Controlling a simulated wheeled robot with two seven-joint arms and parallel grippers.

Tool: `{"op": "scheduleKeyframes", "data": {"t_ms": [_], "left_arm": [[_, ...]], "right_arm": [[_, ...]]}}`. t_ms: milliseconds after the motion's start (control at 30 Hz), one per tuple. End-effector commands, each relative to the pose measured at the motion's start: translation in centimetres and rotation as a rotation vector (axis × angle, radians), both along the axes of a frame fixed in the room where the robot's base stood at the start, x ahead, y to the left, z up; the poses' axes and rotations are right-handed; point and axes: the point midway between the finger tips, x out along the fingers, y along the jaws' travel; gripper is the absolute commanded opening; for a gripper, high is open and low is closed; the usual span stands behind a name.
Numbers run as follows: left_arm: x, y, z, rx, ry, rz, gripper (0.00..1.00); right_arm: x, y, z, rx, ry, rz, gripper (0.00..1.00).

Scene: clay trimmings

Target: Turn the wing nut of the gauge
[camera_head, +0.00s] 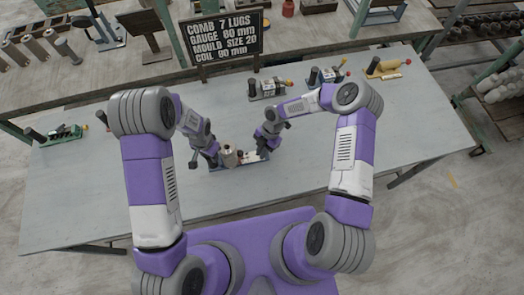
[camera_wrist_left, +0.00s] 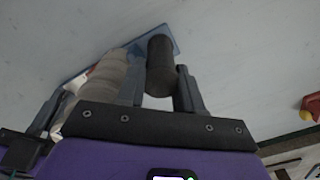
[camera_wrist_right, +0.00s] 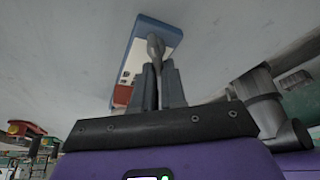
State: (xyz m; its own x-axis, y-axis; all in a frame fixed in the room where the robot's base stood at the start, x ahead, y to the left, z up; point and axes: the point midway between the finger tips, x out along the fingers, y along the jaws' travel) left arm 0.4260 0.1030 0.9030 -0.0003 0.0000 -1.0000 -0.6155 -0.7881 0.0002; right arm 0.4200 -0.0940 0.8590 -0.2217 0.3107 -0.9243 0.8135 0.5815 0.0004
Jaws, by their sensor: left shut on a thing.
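The gauge stands on the table between my two grippers, with a cream body (camera_head: 231,158) and a blue base. The blue base also shows in the right wrist view (camera_wrist_right: 172,32). My left gripper (camera_head: 213,160) is shut on a dark upright cylinder (camera_wrist_left: 160,66) at the gauge's left end. My right gripper (camera_head: 263,146) is at the gauge's right end. In the right wrist view its fingers are close together around a slim grey metal piece (camera_wrist_right: 154,46), perhaps the wing nut. I cannot tell whether they press on it.
Similar tools stand along the table's back (camera_head: 265,90) and right (camera_head: 388,69), and a green one (camera_head: 58,134) at the left. A black sign (camera_head: 225,38) reads comb 7 lugs, gauge 60 mm, mould size 20, coil 90 mm. The table (camera_head: 120,185) is clear around the gauge.

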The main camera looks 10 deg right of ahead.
Motion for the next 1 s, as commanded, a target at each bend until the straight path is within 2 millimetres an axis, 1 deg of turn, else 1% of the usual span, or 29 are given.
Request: {"op": "scheduleKeyframes", "data": {"t_ms": [33,67,367,567,767,1000], "left_arm": [[0.08,-0.06,0.07,-0.001,-0.003,0.000,0.00],[0.08,-0.06,0.07,-0.001,-0.003,0.000,0.00],[0.07,-0.07,0.07,-0.002,-0.002,0.000,0.00],[0.07,-0.07,0.07,-0.001,-0.002,0.000,0.00],[0.05,-0.08,0.07,-0.001,-0.002,0.000,0.00],[0.05,-0.09,0.07,-0.001,-0.002,0.000,0.00]], "right_arm": [[0.01,-0.01,0.03,0.000,0.000,0.000,0.03],[0.01,0.00,0.03,0.000,0.000,0.000,0.00],[0.02,0.01,0.04,0.000,0.000,-0.009,0.00],[0.05,0.06,0.06,-0.001,-0.001,-0.067,0.00],[0.13,0.15,0.04,0.000,0.000,-0.200,0.00],[0.37,0.29,0.06,0.000,0.001,-0.421,0.00]]}}
